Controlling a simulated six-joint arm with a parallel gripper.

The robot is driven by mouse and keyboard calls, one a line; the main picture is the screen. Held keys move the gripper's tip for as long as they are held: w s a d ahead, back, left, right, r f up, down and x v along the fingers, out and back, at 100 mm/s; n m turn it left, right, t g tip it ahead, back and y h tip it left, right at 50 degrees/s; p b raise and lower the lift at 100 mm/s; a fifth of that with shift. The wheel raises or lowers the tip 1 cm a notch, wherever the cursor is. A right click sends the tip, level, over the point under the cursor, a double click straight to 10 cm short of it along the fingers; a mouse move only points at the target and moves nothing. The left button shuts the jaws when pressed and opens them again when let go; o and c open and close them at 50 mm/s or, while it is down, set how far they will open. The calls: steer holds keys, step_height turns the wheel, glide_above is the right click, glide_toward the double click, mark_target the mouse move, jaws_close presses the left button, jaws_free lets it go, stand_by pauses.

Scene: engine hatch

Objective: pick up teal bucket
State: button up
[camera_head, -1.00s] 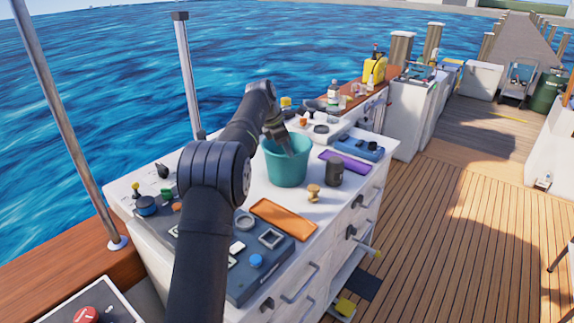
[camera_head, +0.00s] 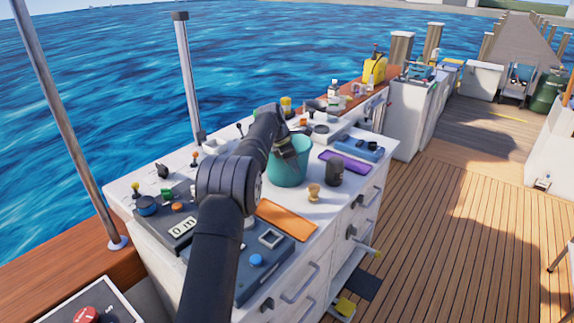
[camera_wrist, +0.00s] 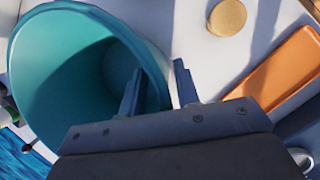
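The teal bucket (camera_head: 287,176) stands upright on the white counter top (camera_head: 325,205). In the wrist view the bucket (camera_wrist: 60,70) fills the left side, and I look into its empty-looking inside. My gripper (camera_wrist: 158,68) is open, its two fingers apart. The left finger overlaps the bucket's inside and the right finger shows over the counter outside, with the bucket's near wall between them. In the head view my gripper (camera_head: 291,160) points down at the bucket's mouth; its fingertips are hard to make out there. I cannot tell whether a finger touches the wall.
An orange tray (camera_head: 286,219) lies in front of the bucket, with a wooden knob-like piece (camera_head: 314,192) and a dark cup (camera_head: 334,172) to its right. A purple tray (camera_head: 343,162) and a blue device (camera_head: 359,149) lie behind. Panels with switches cover the counter's left part.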

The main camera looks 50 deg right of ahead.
jaws_close()
steer(key=shift+r, duration=0.1)
stand_by(1.1)
